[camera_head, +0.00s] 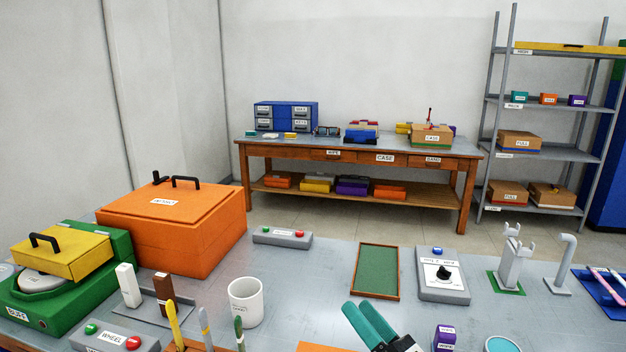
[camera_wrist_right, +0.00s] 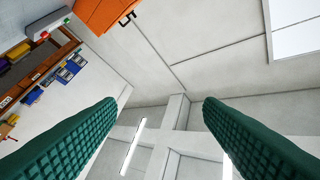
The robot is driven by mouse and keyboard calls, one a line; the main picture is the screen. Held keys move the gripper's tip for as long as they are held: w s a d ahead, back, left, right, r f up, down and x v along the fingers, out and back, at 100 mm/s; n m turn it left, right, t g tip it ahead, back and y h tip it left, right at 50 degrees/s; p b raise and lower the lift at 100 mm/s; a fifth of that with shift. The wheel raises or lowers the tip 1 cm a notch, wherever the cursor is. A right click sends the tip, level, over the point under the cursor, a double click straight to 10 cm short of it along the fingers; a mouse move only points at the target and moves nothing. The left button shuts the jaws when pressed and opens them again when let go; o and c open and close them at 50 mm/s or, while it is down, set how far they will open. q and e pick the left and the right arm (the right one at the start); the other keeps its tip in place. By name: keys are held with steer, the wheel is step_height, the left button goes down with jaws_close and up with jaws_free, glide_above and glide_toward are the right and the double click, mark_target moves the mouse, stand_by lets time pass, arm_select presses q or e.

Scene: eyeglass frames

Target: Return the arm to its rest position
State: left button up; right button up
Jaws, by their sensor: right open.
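My right gripper (camera_head: 372,322) shows at the bottom edge of the head view, its teal fingers above the near workbench (camera_head: 330,275). In the right wrist view its two green padded fingers (camera_wrist_right: 160,105) stand wide apart with nothing between them. That view looks up past the fingers at the wall and ceiling, so the wrist is tilted. Most of the right arm is below the head view's edge. My left gripper is not in either view.
On the near bench are an orange box (camera_head: 172,230), a yellow-lidded green machine (camera_head: 62,262), a white mug (camera_head: 245,302), a green tray (camera_head: 376,271), a grey dial box (camera_head: 443,275) and a white stand (camera_head: 511,262). A wooden table (camera_head: 243,152) and a shelf (camera_head: 486,128) stand behind.

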steer(key=s+d+f+m+g+h, duration=0.25)
steer(key=d+f+m+h, duration=0.45)
steer(key=m, duration=0.5)
steer(key=s+d+f+m+g+h, duration=0.1)
steer(key=s+d+f+m+h, duration=0.3)
steer(key=f+m+h, duration=0.65)
steer(key=s+f+m+g+y, duration=0.1)
steer(key=s+f+m+g, duration=0.25)
steer(key=s, duration=0.25)
steer(key=s+d+f+m+g+y, duration=0.1)
steer(key=s+f+m+g+y, duration=0.1)
steer(key=s+f+m+g, duration=0.3)
steer(key=s+f+m+g+y, duration=0.1)
steer(key=s+f+m+g, duration=0.15)
steer(key=s, duration=0.55)
step_height(320, 180, down, 24)
steer(key=s+d+f+g, duration=0.2)
steer(key=s+d+f, duration=0.1)
steer(key=s+f, duration=1.3)
steer(key=shift+s, duration=0.45)
steer(key=shift+d+f, duration=0.1)
